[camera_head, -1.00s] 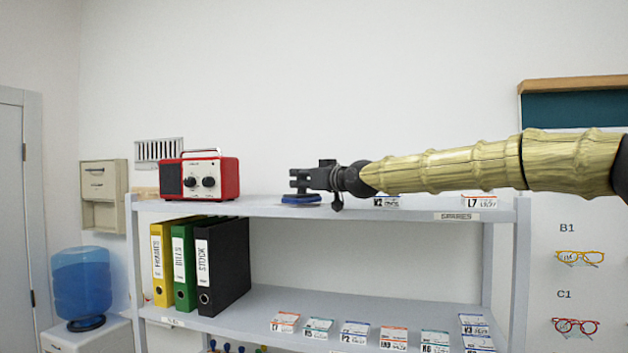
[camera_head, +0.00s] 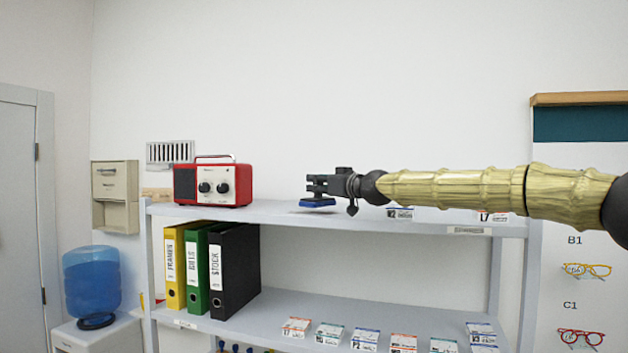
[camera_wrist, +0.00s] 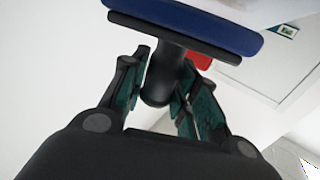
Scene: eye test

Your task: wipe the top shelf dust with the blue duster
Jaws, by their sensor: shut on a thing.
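The blue duster (camera_head: 318,203) is held level over the top shelf (camera_head: 275,211), right of the radio. A thin gap and a shadow show below it, so it seems just above the surface. My gripper (camera_head: 320,186) is shut on its handle. In the wrist view the fingers of my gripper (camera_wrist: 165,90) stand on both sides of the dark handle (camera_wrist: 160,78), and the blue pad (camera_wrist: 200,18) is at the top. I cannot make out dust on the shelf.
A red radio (camera_head: 232,186) stands at the top shelf's left end. Small labelled boxes (camera_head: 400,213) lie toward the right, below my arm. Binders (camera_head: 233,265) and several boxes (camera_head: 365,339) are on the shelf below. The top shelf between radio and duster looks clear.

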